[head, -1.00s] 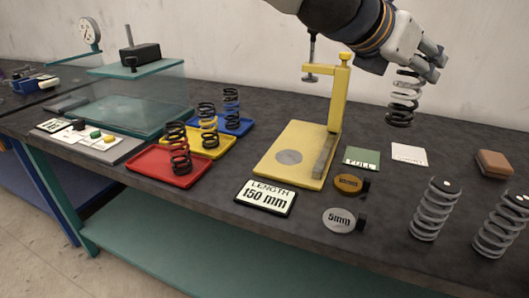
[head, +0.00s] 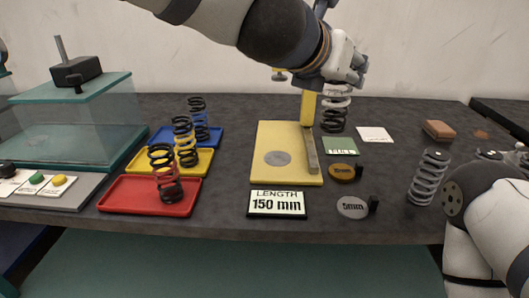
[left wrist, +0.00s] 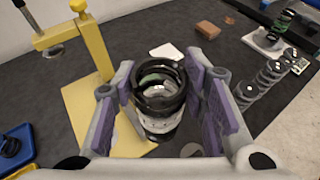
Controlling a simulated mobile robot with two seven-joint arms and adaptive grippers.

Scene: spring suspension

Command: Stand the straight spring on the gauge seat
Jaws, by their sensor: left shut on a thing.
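My left gripper (head: 350,68) is shut on a coil spring (head: 335,114) with black ends and a pale middle band. In the left wrist view the spring (left wrist: 160,98) sits between the purple finger pads (left wrist: 215,115). The gauge has a yellow base (head: 295,135) with a round grey seat (head: 278,158), which is bare. The gauge also shows in the left wrist view (left wrist: 78,100). My right arm shows at the right edge, but its gripper is not visible.
The length sign (head: 277,203), 5mm disc (head: 352,207), brown disc (head: 341,171), green card (head: 340,147) and white card (head: 375,134) lie near the gauge. A grey spring (head: 428,178) stands right.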

